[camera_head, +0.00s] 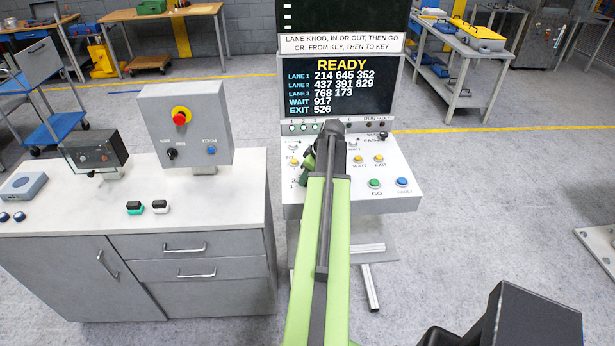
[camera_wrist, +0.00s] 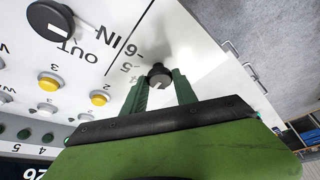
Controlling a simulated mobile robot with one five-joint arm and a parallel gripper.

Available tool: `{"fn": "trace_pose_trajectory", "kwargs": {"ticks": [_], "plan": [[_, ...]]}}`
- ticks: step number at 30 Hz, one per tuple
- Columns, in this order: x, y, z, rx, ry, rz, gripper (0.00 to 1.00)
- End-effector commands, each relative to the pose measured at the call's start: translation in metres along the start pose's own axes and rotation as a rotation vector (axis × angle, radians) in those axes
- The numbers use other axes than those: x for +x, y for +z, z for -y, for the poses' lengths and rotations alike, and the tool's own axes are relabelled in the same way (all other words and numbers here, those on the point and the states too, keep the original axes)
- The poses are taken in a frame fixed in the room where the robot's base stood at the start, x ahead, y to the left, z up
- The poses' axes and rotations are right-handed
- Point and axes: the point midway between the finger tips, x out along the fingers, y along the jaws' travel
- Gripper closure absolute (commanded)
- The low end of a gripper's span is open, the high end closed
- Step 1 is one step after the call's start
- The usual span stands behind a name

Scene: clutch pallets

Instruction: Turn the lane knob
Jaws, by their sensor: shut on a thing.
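The lane knob (camera_wrist: 158,76) is a small dark round knob with a pale mark on the white panel. Printed numbers 4, 5 and 6 run beside it in the wrist view. My gripper (camera_wrist: 159,82) has its green fingers closed around the knob, one on each side. The exact number the mark points at is hard to tell. In the head view my arm hides the knob and most of the gripper at the panel's left side. The screen (camera_head: 340,88) above reads READY and lists three lanes, WAIT and EXIT.
The IN/OUT knob (camera_wrist: 50,20) is on the same panel, near yellow buttons (camera_wrist: 48,80). The green GO button (camera_head: 375,183) and a blue button (camera_head: 402,182) sit at the panel's front right. A grey cabinet (camera_head: 150,240) with a control box (camera_head: 185,125) stands left.

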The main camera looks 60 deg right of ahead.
Motion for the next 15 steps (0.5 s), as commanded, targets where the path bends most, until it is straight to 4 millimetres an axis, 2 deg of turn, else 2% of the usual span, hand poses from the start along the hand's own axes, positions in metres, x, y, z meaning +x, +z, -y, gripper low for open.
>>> {"fn": "trace_pose_trajectory", "kwargs": {"ticks": [8,15], "plan": [[0.0005,-0.0008,-0.0027,-0.169,-0.070,0.000,1.00],[0.0003,-0.0005,-0.0016,-0.180,-0.074,0.000,1.00]]}}
